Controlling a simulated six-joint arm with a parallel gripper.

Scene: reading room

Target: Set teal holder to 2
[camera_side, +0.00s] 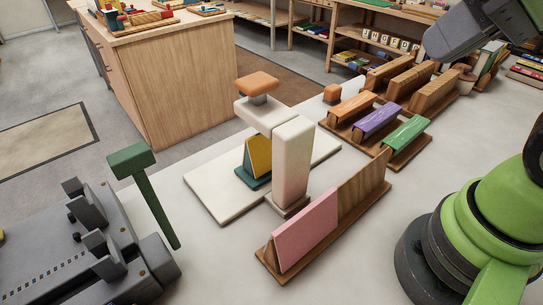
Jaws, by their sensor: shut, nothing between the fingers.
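A teal holder (247,178) sits on a pale base plate (215,203), partly hidden behind the white upright column (293,160). A yellow slanted piece (259,157) stands in it. I see no number on the holder. A white arm with an orange pad (257,84) on top reaches over it. My gripper (434,44) shows as a grey end at the top right, high above the table and well apart from the holder. It is shut and empty.
A wooden rack (345,212) holds a pink block (306,232) in front. Orange, purple and green blocks (408,132) stand in racks behind. A grey device with a green lever (150,195) is at the lower left. Bare table lies between the pink rack and my arm's base.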

